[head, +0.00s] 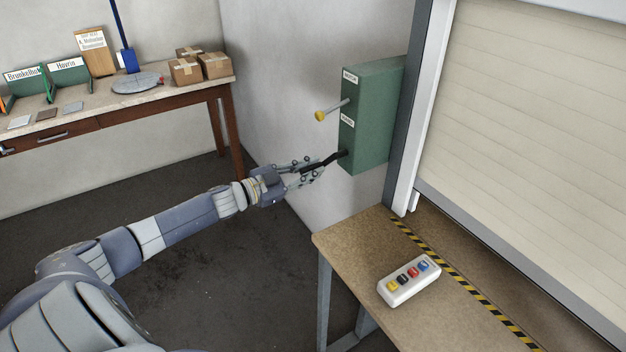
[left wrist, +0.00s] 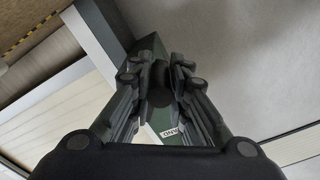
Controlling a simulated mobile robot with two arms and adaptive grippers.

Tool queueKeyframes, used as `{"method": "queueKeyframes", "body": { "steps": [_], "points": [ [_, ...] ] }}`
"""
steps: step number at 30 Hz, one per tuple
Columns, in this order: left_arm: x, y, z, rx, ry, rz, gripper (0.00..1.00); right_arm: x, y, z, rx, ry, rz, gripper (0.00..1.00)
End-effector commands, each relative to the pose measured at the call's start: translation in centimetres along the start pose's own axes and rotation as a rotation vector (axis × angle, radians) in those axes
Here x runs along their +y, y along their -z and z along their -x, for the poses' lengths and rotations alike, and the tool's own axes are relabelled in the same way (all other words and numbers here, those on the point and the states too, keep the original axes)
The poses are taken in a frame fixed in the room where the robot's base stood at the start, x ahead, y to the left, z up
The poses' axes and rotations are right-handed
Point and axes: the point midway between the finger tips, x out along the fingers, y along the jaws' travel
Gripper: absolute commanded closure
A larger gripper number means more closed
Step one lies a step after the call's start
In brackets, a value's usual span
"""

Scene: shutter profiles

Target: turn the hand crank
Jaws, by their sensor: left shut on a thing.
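The hand crank (head: 333,157) is a black bent arm low on the front of a green wall box (head: 374,118). My left gripper (head: 312,171) is shut on the outer end of the crank, just left of the box. The fingers hide most of the crank's grip. My right gripper is not in view.
A lever with a yellow knob (head: 320,116) sticks out above the crank. A table (head: 345,238) with a button box (head: 409,280) stands below, beside a roller shutter (head: 530,150). A workbench (head: 150,100) with boxes and signs stands at the back left.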

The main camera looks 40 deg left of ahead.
Motion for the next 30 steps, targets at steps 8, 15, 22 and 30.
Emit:
{"method": "queueKeyframes", "body": {
  "steps": [8,15,22,30],
  "points": [
    [-2.1,0.8,0.0,0.004,0.005,-0.264,1.0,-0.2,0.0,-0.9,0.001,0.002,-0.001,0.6],
    [-3.5,1.8,0.0,0.005,0.005,-0.493,1.0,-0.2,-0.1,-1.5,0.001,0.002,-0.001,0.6],
    [-4.5,2.9,0.0,0.004,0.005,-0.711,1.0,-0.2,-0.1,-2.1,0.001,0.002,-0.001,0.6],
    [-5.4,4.5,0.0,0.004,0.004,-0.967,1.0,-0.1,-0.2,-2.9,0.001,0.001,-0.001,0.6]
  ]
}}
